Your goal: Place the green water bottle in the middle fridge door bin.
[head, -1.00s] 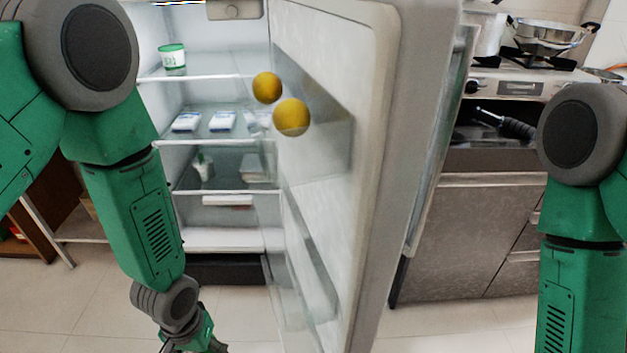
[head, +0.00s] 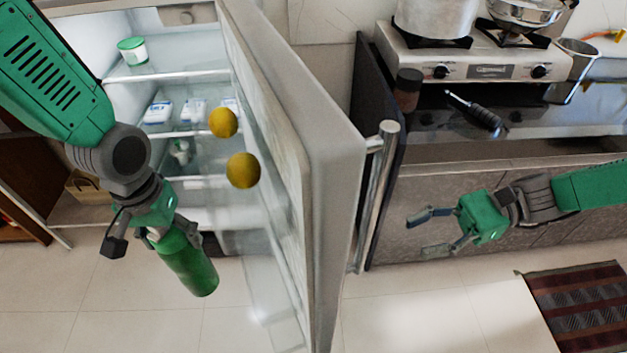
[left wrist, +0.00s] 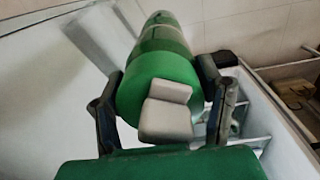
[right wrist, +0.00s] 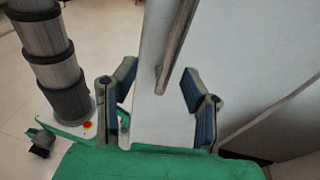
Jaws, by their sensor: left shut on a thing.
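The green water bottle (head: 190,265) hangs tilted below my left gripper (head: 168,232), in front of the open fridge. My left gripper is shut on it; in the left wrist view the bottle (left wrist: 160,80) sits between the two fingers (left wrist: 165,100). The fridge door (head: 330,150) stands open, seen nearly edge-on, to the right of the bottle. Its inner side holds clear bins, with two yellow round fruits (head: 243,170) in the upper part; the lower bins are hard to make out. My right gripper (head: 432,232) is open and empty, right of the door handle; in the right wrist view its fingers (right wrist: 160,95) are spread.
The fridge handle (head: 378,190) juts out between the door and my right gripper. Fridge shelves (head: 165,72) hold a green-lidded tub (head: 132,50) and white packages. A stove (head: 480,60) with pots stands at right. Floor below the bottle is clear.

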